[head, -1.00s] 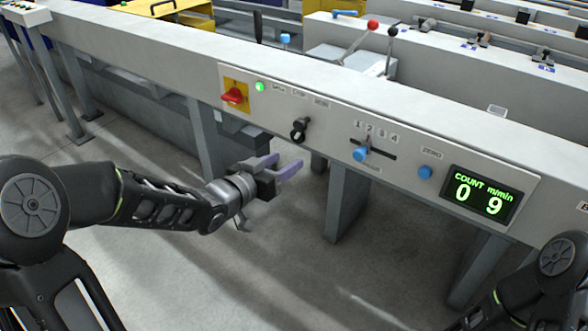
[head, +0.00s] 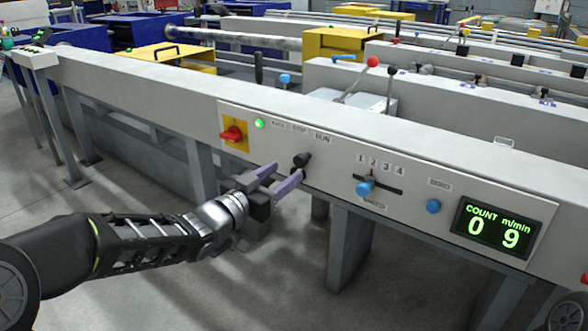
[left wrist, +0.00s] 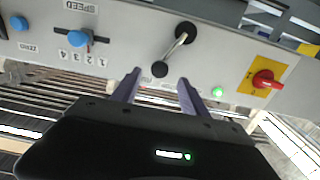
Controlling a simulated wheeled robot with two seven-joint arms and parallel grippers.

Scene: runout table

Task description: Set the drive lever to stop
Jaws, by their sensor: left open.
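The drive lever (head: 301,160) has a black knob on a short metal shaft and sits on the grey panel under small labels, of which RUN is readable. In the left wrist view, turned about upside down, the lever (left wrist: 178,44) slants, its knob end on the side of RUN. My left gripper (head: 288,172) is open with purple fingers, just in front of the lever. In the left wrist view the gripper (left wrist: 159,77) has the ball end between or just beyond its fingertips; contact cannot be told. My right gripper is not in view.
On the panel, a red switch on yellow (head: 233,133) and a green lamp (head: 259,124) are left of the lever. A blue speed slider (head: 365,188), a blue button (head: 433,206) and a display reading 0 and 9 (head: 494,228) are right. Open floor lies below.

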